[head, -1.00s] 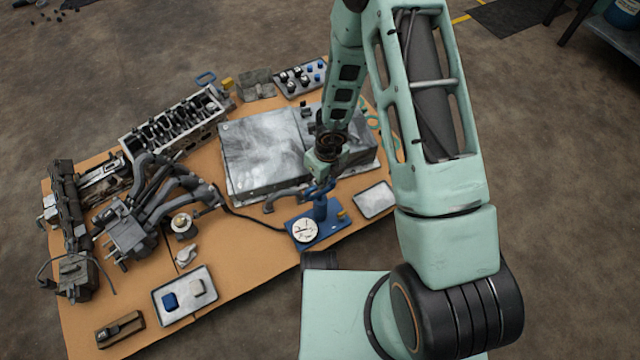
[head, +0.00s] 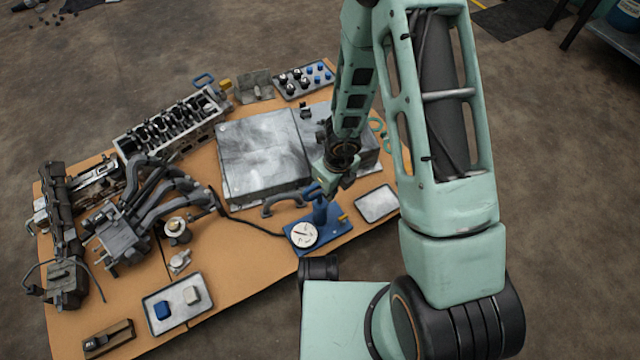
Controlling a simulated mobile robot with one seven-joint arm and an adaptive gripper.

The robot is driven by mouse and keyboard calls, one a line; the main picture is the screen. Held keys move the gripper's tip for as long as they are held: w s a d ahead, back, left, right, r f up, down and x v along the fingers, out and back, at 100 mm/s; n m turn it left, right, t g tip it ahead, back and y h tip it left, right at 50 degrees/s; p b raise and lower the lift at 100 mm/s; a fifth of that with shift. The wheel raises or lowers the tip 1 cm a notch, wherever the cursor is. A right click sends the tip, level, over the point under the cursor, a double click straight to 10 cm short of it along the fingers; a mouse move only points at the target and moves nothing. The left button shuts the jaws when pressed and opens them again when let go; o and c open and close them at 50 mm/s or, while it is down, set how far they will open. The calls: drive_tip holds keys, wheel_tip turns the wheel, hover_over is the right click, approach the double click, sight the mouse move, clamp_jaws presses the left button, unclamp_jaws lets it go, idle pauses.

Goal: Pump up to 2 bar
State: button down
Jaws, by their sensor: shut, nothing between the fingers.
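The blue hand pump (head: 320,212) stands upright on its blue base plate on the orange table. Its blue handle (head: 312,190) is at the top. A round white gauge (head: 303,235) sits on the front left of the base; its dark needle is too small to read. A black hose (head: 250,224) runs left from the pump towards the engine parts. My gripper (head: 331,194) is shut and empty, pointing down just right of the handle. Its fingertips are small and partly lost against the pump, so I cannot tell whether they touch the handle.
A large grey metal case (head: 262,160) lies behind the pump. A curved dark handle (head: 283,203) is left of it, and a pale tray (head: 377,203) is right. Manifold pipes (head: 165,190) and a tray with two blocks (head: 173,325) are at left.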

drive_tip(key=shift+s+r, duration=0.1)
drive_tip(key=shift+r, duration=0.1)
wheel_tip(320, 180, up, 12)
drive_tip(key=shift+s+d+f, duration=0.2)
drive_tip(key=shift+s+d, duration=0.15)
drive_tip(key=shift+d, duration=0.05)
idle(0.6)
drive_tip(key=shift+w, duration=0.1)
idle(1.8)
